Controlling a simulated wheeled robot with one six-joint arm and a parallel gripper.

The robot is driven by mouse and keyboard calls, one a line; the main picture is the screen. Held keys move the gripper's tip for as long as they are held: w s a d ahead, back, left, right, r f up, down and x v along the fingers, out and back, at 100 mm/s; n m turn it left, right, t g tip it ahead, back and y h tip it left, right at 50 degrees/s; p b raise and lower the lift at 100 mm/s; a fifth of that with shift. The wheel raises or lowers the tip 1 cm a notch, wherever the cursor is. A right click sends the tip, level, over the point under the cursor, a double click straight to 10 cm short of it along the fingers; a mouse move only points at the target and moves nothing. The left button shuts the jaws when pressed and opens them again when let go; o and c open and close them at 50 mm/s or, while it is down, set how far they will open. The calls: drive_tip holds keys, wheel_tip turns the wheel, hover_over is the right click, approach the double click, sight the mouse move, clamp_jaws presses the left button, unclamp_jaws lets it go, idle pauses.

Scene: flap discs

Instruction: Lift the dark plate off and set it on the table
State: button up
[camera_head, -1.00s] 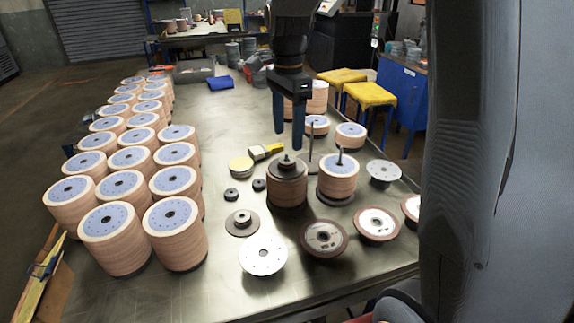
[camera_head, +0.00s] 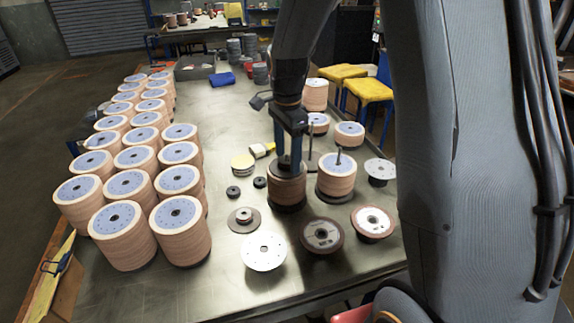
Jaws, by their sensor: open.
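The dark plate (camera_head: 272,168) lies on top of a stack of tan flap discs (camera_head: 287,187) near the middle of the table (camera_head: 222,292). My gripper (camera_head: 289,160) points down at the dark plate, with its two fingers open around the plate's raised centre. The fingertips are at about the plate's height; whether they touch it I cannot tell. The plate's hub and post are mostly hidden behind the fingers.
Another disc stack (camera_head: 336,180) with a post stands close on the right. Many disc stacks (camera_head: 130,190) fill the table's left side. A white disc (camera_head: 264,251) and a dark-rimmed disc (camera_head: 322,235) lie in front.

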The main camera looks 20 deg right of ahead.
drive_tip(key=c, duration=1.5)
drive_tip(key=shift+r+b, duration=1.5)
drive_tip(key=shift+r, duration=3.55)
